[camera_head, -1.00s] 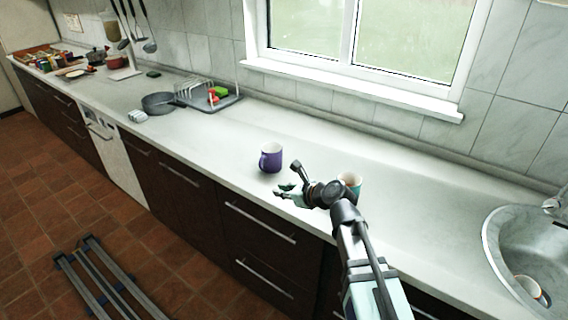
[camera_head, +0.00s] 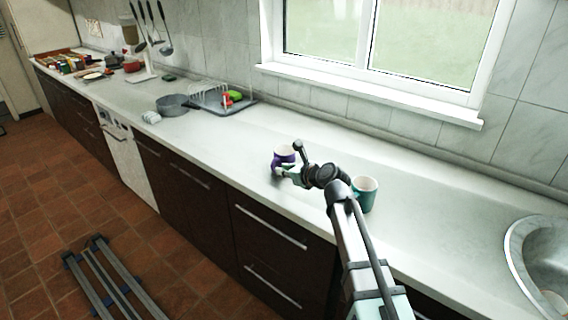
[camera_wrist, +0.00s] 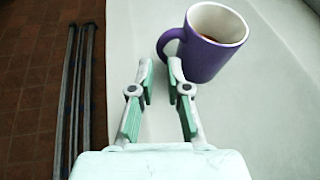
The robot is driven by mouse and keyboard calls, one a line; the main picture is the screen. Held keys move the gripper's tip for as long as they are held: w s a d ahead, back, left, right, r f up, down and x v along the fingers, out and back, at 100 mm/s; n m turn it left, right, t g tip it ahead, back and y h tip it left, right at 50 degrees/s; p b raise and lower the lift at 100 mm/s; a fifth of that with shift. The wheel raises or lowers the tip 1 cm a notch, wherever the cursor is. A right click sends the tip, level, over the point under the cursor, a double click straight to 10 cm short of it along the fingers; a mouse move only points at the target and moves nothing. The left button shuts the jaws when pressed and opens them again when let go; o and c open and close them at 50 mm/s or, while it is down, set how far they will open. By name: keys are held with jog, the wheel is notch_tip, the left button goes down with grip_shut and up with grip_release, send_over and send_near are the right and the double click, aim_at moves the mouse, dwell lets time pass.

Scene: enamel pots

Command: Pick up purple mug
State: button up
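The purple mug (camera_head: 284,153) stands upright on the white countertop, partly hidden by my gripper (camera_head: 288,172) in the head view. In the wrist view the purple mug (camera_wrist: 214,57) is ahead and to the right, pale inside with something reddish-brown in it. Its handle points left. My gripper (camera_wrist: 160,66) is open, with a gap between its green-padded fingers. The right fingertip is close below the handle; I cannot tell whether they touch. Nothing is held.
A teal mug (camera_head: 365,195) stands right of my gripper, beside my arm. A sink (camera_head: 540,250) is at the far right. A pan (camera_head: 173,105) and a dish tray (camera_head: 212,103) are farther left. The counter's front edge runs close by; the counter behind the purple mug is clear.

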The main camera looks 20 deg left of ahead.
aim_at(273, 168)
jog(key=shift+p+x, duration=0.3)
jog(key=shift+x, duration=3.5)
jog(key=shift+d+f, duration=0.1)
grip_shut()
